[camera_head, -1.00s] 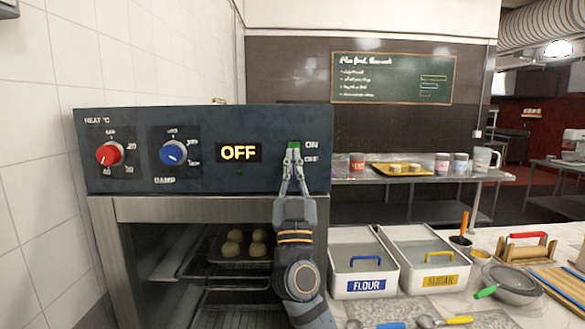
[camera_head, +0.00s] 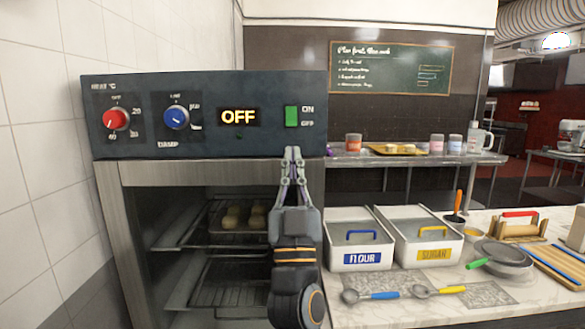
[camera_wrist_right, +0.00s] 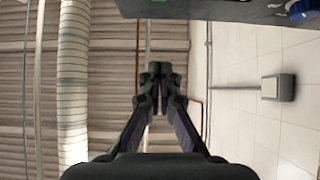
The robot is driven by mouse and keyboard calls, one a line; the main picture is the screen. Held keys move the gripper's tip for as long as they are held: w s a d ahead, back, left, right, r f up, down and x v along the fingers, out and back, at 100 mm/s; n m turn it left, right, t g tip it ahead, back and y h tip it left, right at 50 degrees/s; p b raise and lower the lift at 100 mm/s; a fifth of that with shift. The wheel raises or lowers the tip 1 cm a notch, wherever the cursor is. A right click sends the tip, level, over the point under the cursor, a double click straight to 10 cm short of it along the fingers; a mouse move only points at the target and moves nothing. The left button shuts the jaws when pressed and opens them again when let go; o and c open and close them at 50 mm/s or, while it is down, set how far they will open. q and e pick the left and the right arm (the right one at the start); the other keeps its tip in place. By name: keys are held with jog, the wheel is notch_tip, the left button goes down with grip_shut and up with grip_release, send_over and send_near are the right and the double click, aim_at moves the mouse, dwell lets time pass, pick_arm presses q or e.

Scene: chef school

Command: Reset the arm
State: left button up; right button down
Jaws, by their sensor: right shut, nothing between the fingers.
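My right gripper (camera_head: 292,152) points upward in front of the oven, with its fingertips together and nothing between them. Its tips are just below the green switch (camera_head: 291,116) on the dark control panel (camera_head: 215,90), and look apart from it. The display (camera_head: 239,117) reads OFF. In the right wrist view the shut fingers (camera_wrist_right: 159,72) point to the top, and the panel's edge shows at the upper right. My left gripper is in neither view.
The oven is open, with buns on a tray (camera_head: 236,232) inside. To the right, the counter (camera_head: 380,305) holds the flour bin (camera_head: 361,262), the sugar bin (camera_head: 428,255), measuring spoons (camera_head: 372,296) and a sieve (camera_head: 503,255). A tiled wall stands at the left.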

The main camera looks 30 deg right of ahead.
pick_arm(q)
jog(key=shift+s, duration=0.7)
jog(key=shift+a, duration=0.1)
